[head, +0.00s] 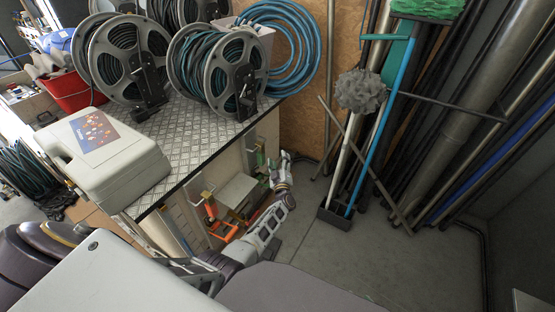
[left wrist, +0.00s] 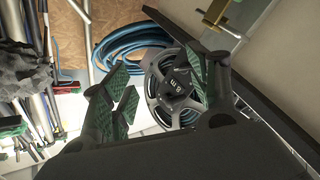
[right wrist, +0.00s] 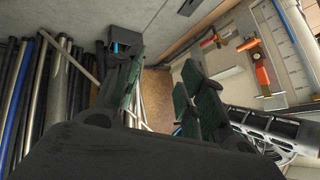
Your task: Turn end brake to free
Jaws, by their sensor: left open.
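The end hose reel (head: 218,68), grey with dark hose, stands at the right end of the metal-topped bench. A black bracket (head: 246,88) stands at its near face. In the left wrist view the reel (left wrist: 152,86) shows beyond my left fingers, with a dark hub (left wrist: 177,82) bearing white marking. The brake's setting cannot be made out. My left gripper (head: 272,161) is open and empty, low beside the bench's right end, apart from the reel. My right gripper (right wrist: 160,86) is open and empty in its own wrist view; the head view does not show it.
The bench top (head: 190,120) has a raised edge near my left arm. A pale case (head: 105,160) sits on its front left. Orange-handled clamps (head: 212,208) are at the bench side. Poles and a broom (head: 335,215) stand at right. The floor (head: 345,255) between is clear.

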